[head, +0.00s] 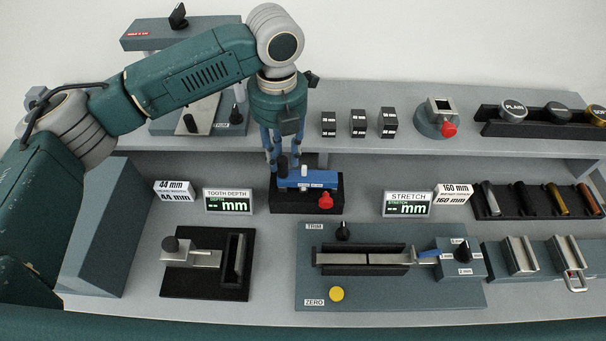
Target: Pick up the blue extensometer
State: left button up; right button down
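The blue extensometer (318,179) rests on a black stand (288,206) at the back middle of the lower bench, with a red knob (325,201) at its front right. My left gripper (280,166) points down at the left end of the extensometer. Its blue fingers reach down to or just behind that end. I cannot tell whether they touch it or how far apart the tips are, since they overlap the extensometer. My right gripper is not in view.
A TOOTH DEPTH display (228,201) stands left of the stand and a STRETCH display (407,204) right. In front is a grey test rig (390,294); a black fixture (205,290) is front left. A shelf (460,146) with small parts runs behind.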

aim_at(308, 174)
pick_arm(q)
jog(key=shift+f+p, duration=0.35)
jog(key=shift+f, duration=1.65)
grip_shut()
